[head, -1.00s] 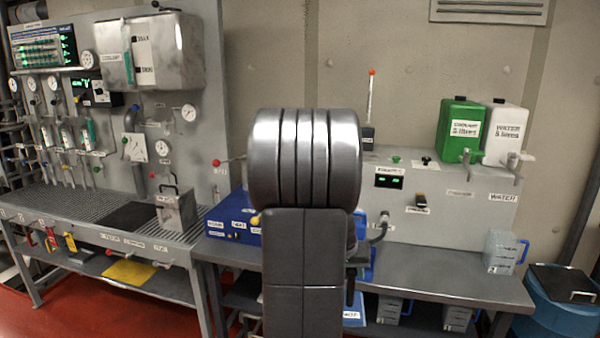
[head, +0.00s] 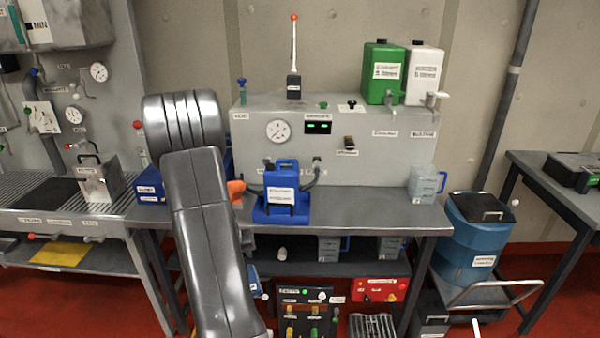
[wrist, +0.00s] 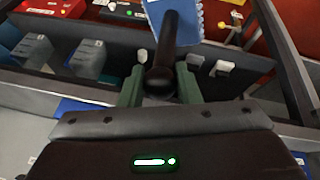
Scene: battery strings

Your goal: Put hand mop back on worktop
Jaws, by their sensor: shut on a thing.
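The hand mop has a dark round handle (wrist: 170,40) and a blue fringed head (wrist: 203,22), cut off by the top edge of the wrist view. My gripper (wrist: 161,84) is shut on the handle, one greenish finger on each side. The grey worktop (head: 375,210) spans the middle of the head view. My arm covers its left part. My gripper is hidden behind the arm in the head view, so I cannot tell its height over the worktop there.
A blue labelled unit (head: 281,192) with hoses stands mid-worktop. A clear jug (head: 425,184) stands at its right end. Green (head: 382,72) and white (head: 424,75) tanks sit on the grey console behind. Worktop between unit and jug is clear. A blue barrel (head: 470,240) stands right.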

